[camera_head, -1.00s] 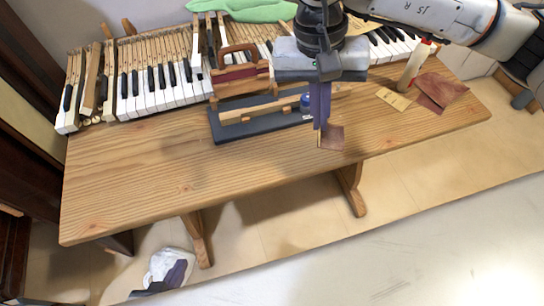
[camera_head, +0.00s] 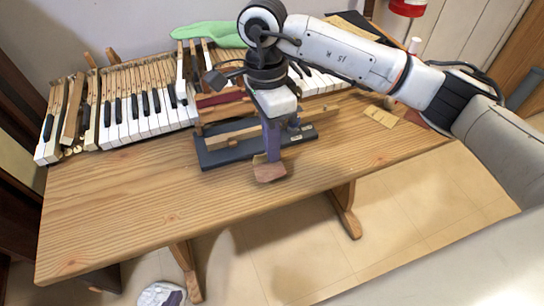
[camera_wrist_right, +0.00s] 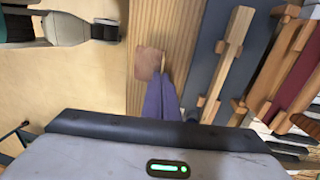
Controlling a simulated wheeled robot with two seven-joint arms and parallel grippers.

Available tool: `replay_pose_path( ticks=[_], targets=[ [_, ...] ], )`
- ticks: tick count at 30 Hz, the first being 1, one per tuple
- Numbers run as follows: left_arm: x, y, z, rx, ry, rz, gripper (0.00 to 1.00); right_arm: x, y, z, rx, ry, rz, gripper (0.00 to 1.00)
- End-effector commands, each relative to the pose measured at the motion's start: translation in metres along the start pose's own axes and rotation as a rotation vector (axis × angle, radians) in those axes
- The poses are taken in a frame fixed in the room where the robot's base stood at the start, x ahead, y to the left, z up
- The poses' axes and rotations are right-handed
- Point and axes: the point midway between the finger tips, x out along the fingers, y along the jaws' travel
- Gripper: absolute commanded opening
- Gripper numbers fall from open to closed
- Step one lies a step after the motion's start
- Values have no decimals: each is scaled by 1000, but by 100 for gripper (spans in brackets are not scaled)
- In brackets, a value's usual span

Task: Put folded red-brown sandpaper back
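The folded red-brown sandpaper (camera_head: 270,173) is at the tips of my right gripper's purple fingers (camera_head: 271,152). The fingers are close together and shut on it, over the front part of the wooden table (camera_head: 130,205). In the right wrist view the sandpaper (camera_wrist_right: 148,62) shows at the ends of the fingers (camera_wrist_right: 161,100), above the wood strip by the table edge. More sandpaper lies at the table's right: a tan piece (camera_head: 381,116) and a reddish piece (camera_head: 416,117), partly hidden behind my right arm. My left gripper is not identifiable in view.
A dark tray with wooden bars (camera_head: 225,153) lies just behind the gripper. Piano keys (camera_head: 140,120) and a green cloth (camera_head: 205,35) lie further back. A red-and-white object (camera_head: 408,8) stands at the back right. The table's front left is clear.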

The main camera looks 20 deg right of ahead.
Motion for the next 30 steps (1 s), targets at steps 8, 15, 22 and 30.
replay_pose_path(
  ticks=[8,15,22,30],
  targets=[
    [0,0,0,-1,0,-1,0,34,-4,0,0,1,3,0],
    [0,-1,1,-2,-1,-2,0,36,-5,0,-1,0,-1,0],
    [2,-1,4,0,-4,-2,0,39,-6,0,-1,1,-1,14],
    [2,-1,2,0,-2,-2,0,39,-5,0,-1,1,0,19]
  ],
)
